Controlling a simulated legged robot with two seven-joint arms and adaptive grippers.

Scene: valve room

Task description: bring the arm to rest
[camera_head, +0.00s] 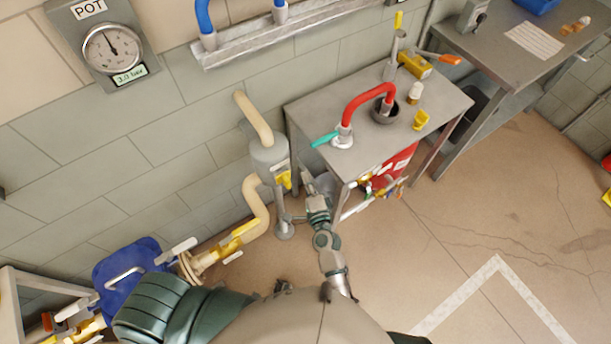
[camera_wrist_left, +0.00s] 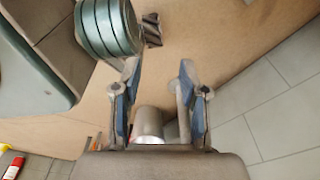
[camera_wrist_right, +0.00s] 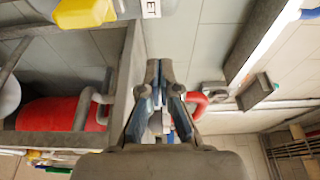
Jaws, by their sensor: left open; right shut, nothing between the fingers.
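My right gripper (camera_head: 306,182) is low in the head view, beside the near left corner of the grey metal table (camera_head: 440,110) and just right of the grey pot (camera_head: 268,160) on the cream pipe. Its fingers (camera_wrist_right: 165,68) are drawn together with nothing held in the right wrist view. My right arm is extended from the bottom of the head view. My left gripper (camera_wrist_left: 158,75) is open and empty in the left wrist view, above the tan floor. I cannot make out the left gripper in the head view.
The table carries a red hose (camera_head: 368,95), a dark bowl (camera_head: 384,110) and small yellow parts. A red container (camera_head: 392,170) stands under it. A cream pipe (camera_head: 256,205) with yellow valves runs left. Open floor (camera_head: 440,250) lies to the right.

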